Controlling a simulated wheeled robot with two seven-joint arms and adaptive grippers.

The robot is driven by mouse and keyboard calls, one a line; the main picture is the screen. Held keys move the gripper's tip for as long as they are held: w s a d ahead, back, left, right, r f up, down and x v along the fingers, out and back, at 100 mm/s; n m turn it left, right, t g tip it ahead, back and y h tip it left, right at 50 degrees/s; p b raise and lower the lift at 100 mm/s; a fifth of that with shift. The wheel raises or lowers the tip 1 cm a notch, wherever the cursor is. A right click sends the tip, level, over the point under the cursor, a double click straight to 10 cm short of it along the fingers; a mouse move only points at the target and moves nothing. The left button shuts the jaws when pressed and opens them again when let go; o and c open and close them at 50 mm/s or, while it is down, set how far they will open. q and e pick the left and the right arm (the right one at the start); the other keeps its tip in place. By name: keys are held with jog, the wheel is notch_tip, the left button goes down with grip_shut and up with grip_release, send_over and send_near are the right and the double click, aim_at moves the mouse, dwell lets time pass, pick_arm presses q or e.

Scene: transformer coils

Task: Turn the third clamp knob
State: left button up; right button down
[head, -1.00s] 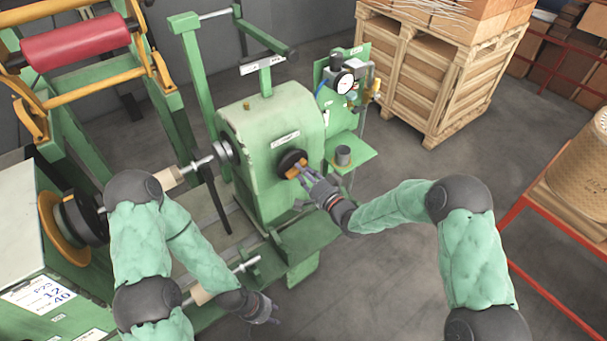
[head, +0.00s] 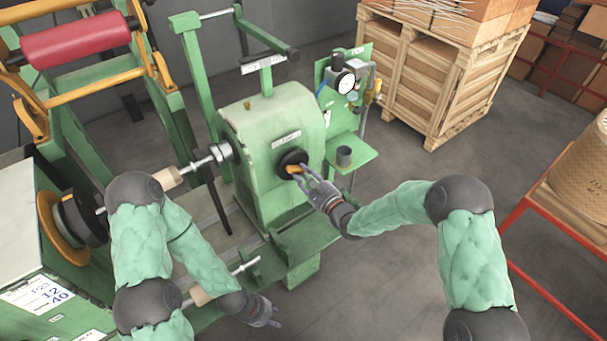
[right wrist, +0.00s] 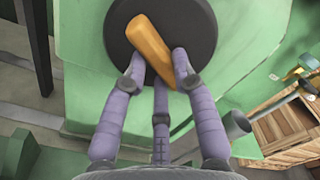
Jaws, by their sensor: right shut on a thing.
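The clamp knob is an orange bar handle (right wrist: 150,47) on a round black disc (right wrist: 193,22), set on the face of a green machine housing (head: 262,190). In the head view the orange handle (head: 294,169) is partly covered by my right gripper (head: 304,178). In the right wrist view the handle is tilted, and the fingers of my right gripper (right wrist: 163,70) lie on both sides of its lower end, shut on it. My left gripper (head: 274,320) hangs low at the bottom, away from the knob; its finger opening is unclear.
A wooden crate (head: 430,85) stands behind.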

jog(key=shift+s+a+f+m+p, duration=0.15)
jog(key=shift+m+p, duration=0.1)
jog(key=shift+m, duration=1.65)
jog(key=shift+s+a+m+p, duration=0.1)
jog(key=shift+m+p, duration=0.15)
jog(key=shift+m, duration=1.65)
jog(key=c, duration=1)
grip_release()
jog(key=shift+w, duration=0.1)
jog(key=v, duration=1.2)
